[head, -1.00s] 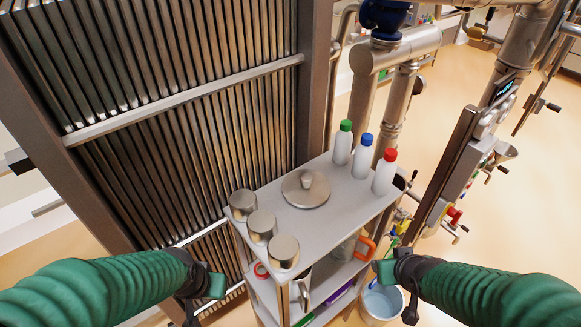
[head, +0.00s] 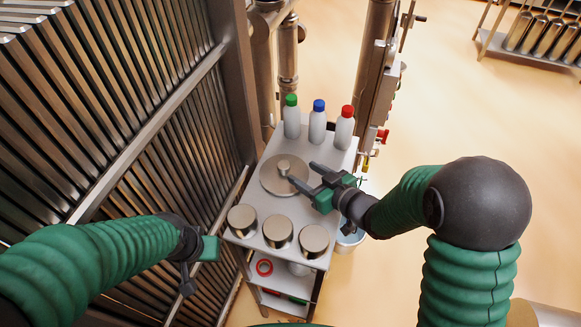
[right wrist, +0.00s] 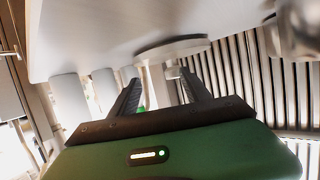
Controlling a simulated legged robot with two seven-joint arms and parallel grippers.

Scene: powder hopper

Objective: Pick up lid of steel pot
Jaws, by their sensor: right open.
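The steel lid (head: 268,183), a flat round disc with a short knob (head: 284,167), lies on the top shelf of a grey trolley (head: 342,163). No pot shows beneath it. My right gripper (head: 302,173) is open, its two fingers pointing left at the knob from the right side. In the right wrist view the picture is upside down; the lid (right wrist: 172,47) and its knob show just beyond and between the open fingers (right wrist: 160,85). The knob does not look gripped. My left gripper (head: 198,262) hangs left of the trolley; its jaws are unclear.
Three white bottles with green (head: 291,118), blue (head: 318,122) and red (head: 345,128) caps stand along the far edge. Three steel cylinders (head: 278,232) stand along the near edge. A ribbed metal panel (head: 130,100) rises close on the left. A bucket (head: 350,238) stands right of the trolley.

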